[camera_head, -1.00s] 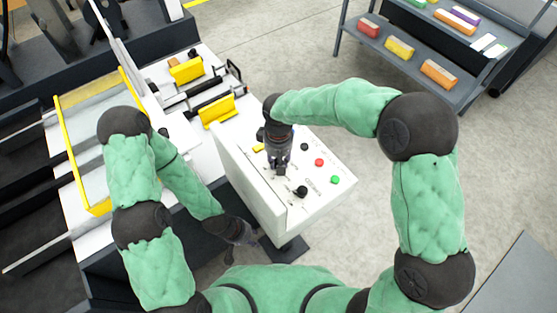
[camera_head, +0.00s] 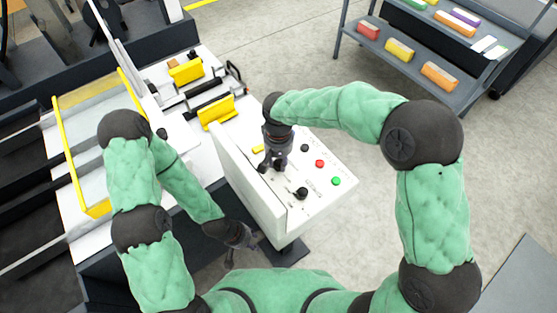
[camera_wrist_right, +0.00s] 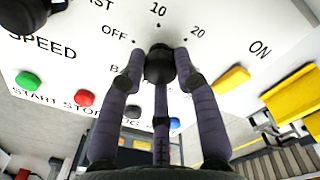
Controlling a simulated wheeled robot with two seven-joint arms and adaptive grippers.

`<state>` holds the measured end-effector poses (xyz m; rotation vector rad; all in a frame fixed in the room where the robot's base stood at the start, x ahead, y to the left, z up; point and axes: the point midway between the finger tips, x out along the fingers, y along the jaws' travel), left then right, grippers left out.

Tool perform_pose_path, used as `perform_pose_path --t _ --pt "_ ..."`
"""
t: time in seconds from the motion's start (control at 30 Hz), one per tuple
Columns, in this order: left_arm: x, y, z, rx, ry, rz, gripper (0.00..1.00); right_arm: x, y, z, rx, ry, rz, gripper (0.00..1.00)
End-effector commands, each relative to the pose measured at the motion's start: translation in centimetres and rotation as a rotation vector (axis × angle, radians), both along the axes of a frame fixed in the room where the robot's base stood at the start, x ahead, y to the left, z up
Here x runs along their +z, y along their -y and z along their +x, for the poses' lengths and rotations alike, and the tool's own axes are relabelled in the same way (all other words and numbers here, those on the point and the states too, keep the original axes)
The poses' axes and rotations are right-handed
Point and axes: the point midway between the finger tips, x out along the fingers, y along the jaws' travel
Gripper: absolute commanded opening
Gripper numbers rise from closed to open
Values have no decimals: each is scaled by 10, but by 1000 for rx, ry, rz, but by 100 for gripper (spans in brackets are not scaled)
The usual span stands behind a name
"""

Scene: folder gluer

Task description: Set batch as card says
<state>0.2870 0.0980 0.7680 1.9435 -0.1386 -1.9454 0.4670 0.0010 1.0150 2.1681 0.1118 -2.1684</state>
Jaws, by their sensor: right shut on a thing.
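The white control panel (camera_head: 325,205) stands in front of me. My right gripper (camera_head: 272,165) points down at it. In the right wrist view, my right gripper (camera_wrist_right: 160,62) is shut on a black knob (camera_wrist_right: 159,66), among the marks OFF, 10 and 20. The knob's pointer and the label below it are partly hidden by the fingers. My left gripper (camera_head: 241,246) hangs low beside the panel's near left side, its fingers apart and empty. I cannot make out a card with readable text.
The panel also carries a green button (camera_head: 337,181), a red button (camera_head: 319,163), a black button (camera_head: 304,147), a speed knob (camera_head: 301,193) and a yellow switch (camera_head: 257,148). The gluer's yellow guides (camera_head: 217,112) lie left. A grey shelf (camera_head: 455,95) with coloured boxes stands back right.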

Motion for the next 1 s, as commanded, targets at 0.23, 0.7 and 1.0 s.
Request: perform_pose_path --t 0.23,0.7,1.0 --pt "0 0 0 0 0 0 40 0 0 0 -2 0 0 0" --pt "0 0 0 0 0 0 40 0 0 0 -1 0 0 55" --pt "0 0 0 0 0 0 40 26 -1 1 -1 4 2 55"
